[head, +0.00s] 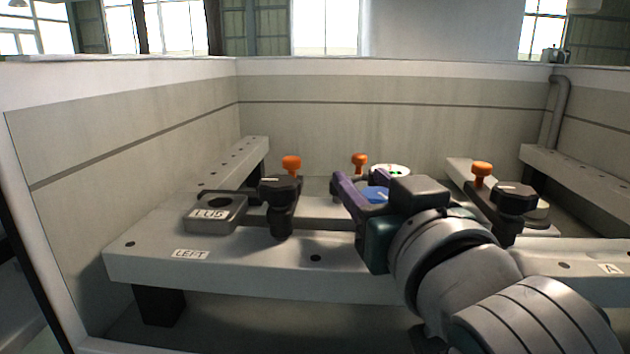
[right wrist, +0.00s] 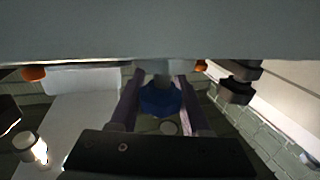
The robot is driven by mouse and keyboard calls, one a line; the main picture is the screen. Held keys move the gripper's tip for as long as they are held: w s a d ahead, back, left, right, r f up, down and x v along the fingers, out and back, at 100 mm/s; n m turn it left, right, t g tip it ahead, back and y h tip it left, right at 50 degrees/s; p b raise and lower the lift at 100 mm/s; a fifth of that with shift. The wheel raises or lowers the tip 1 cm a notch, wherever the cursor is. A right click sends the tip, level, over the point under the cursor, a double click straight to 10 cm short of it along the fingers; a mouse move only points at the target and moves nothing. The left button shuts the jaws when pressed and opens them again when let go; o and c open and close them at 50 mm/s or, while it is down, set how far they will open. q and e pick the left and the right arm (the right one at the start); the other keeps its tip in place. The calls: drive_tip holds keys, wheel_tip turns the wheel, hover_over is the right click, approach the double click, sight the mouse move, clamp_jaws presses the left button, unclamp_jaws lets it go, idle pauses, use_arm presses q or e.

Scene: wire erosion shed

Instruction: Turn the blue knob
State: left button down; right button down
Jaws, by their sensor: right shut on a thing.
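The blue knob (head: 375,193) shows between the fingers of my right gripper (head: 362,190), partly hidden by the gripper body in the head view. In the right wrist view the blue knob (right wrist: 160,99) sits between the two purple-grey fingers of the right gripper (right wrist: 158,103). The right gripper is shut on the knob, one finger on each side. My right arm reaches in from the lower right. My left gripper is not in view.
Black clamps with orange knobs (head: 291,163) stand left and right of the gripper. A grey block marked LUG (head: 213,214) sits on the rail marked LEFT (head: 150,262). A white round dial (head: 391,170) lies behind. Tank walls (head: 330,125) enclose the area.

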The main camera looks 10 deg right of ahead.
drive_tip(key=n+y+p, duration=0.2)
drive_tip(key=y+p, duration=0.1)
drive_tip(key=shift+a+y, duration=0.3)
drive_tip(key=shift+a, duration=0.05)
drive_tip(key=shift+c, duration=1.8)
unclamp_jaws()
drive_tip(key=p+v, duration=0.1)
drive_tip(key=v, duration=0.9)
drive_tip(key=shift+r, duration=0.2)
